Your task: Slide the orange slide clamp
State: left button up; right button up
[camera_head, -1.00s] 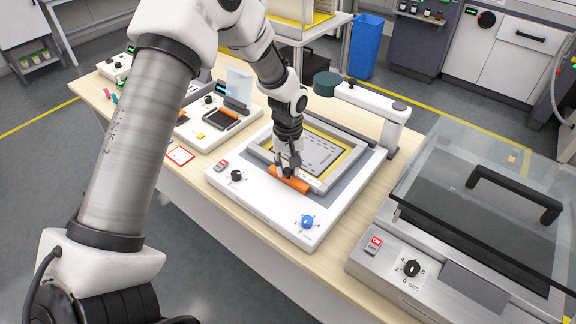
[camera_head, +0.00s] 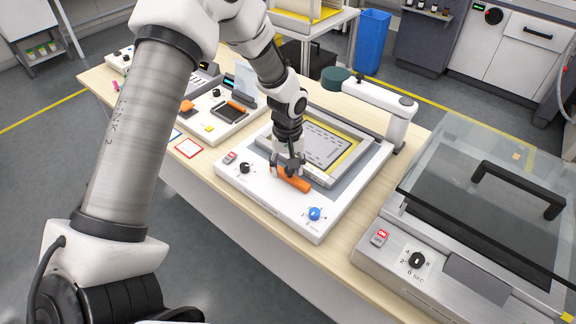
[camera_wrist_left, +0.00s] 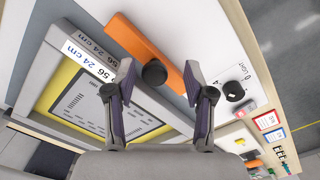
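The orange slide clamp (camera_head: 296,182) is a bar with a round black knob on the white printer base (camera_head: 270,200), in front of the framed screen. In the left wrist view the clamp (camera_wrist_left: 137,45) lies apart from the frame edge (camera_wrist_left: 85,62), with a grey strip between. My left gripper (camera_head: 289,169) is low over the clamp. In the wrist view its two fingers stand open on either side of the black knob (camera_wrist_left: 154,73), with gaps showing. The gripper hides part of the clamp in the head view. My right gripper is not in view.
A black knob (camera_head: 245,168), a red switch (camera_head: 230,157) and a blue knob (camera_head: 315,214) sit on the base near the clamp. A white swing arm (camera_head: 375,98) stands behind right. A lidded metal machine (camera_head: 470,270) stands at right. Smaller devices (camera_head: 225,122) are at left.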

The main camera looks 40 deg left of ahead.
aim_at(287, 170)
pick_arm(q)
jog(key=shift+w+r, duration=0.1)
jog(key=shift+d+r, duration=0.1)
jog(key=shift+r, duration=0.2)
notch_tip(287, 170, up, 11)
dwell(0.4)
